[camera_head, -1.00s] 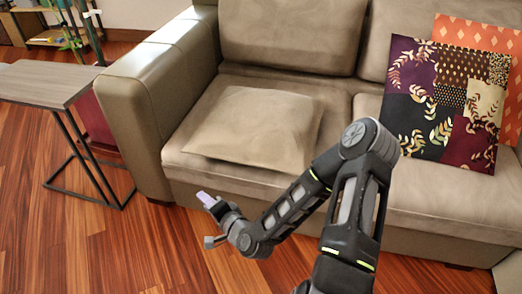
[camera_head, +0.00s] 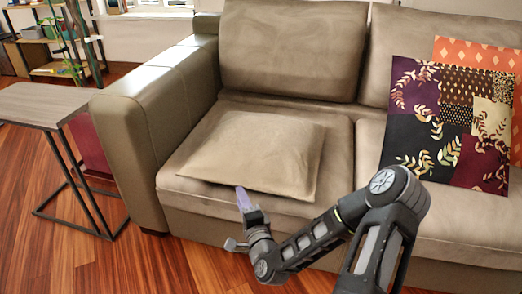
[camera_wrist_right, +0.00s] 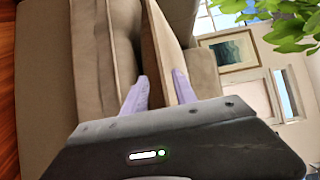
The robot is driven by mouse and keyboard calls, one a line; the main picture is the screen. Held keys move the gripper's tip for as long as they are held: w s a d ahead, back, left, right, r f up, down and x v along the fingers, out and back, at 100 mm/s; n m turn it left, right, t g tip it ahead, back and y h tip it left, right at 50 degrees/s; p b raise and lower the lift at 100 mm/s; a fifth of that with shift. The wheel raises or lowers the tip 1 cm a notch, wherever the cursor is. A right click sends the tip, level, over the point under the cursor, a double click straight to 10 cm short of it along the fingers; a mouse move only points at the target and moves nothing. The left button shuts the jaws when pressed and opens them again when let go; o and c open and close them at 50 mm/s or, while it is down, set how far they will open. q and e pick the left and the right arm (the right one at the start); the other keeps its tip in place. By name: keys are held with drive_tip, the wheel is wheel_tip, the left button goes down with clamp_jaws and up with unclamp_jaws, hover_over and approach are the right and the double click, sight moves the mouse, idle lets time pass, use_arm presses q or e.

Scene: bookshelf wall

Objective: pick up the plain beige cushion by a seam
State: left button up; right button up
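The plain beige cushion (camera_head: 255,150) lies flat on the left seat of the sofa (camera_head: 340,150), its front edge and seam near the seat's front. My right gripper (camera_head: 242,195) is at that front edge, left of its middle. In the right wrist view my right gripper (camera_wrist_right: 159,92) has its two pale fingers apart, with the cushion's edge (camera_wrist_right: 164,45) lying ahead between them. I cannot tell whether either finger touches it. My left gripper is in neither view.
A patterned cushion (camera_head: 440,125) and an orange cushion (camera_head: 480,52) lean at the sofa's right. The sofa's armrest (camera_head: 150,90) stands left of the seat. A small side table (camera_head: 42,103) is beyond it. Wood floor (camera_head: 150,270) is clear in front.

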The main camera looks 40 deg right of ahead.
sight(236, 185)
drive_tip(key=shift+w+d, duration=0.2)
drive_tip(key=shift+w, duration=0.2)
drive_tip(key=shift+w+r, duration=0.1)
drive_tip(key=x, duration=0.5)
idle(0.6)
clamp_jaws()
idle(0.9)
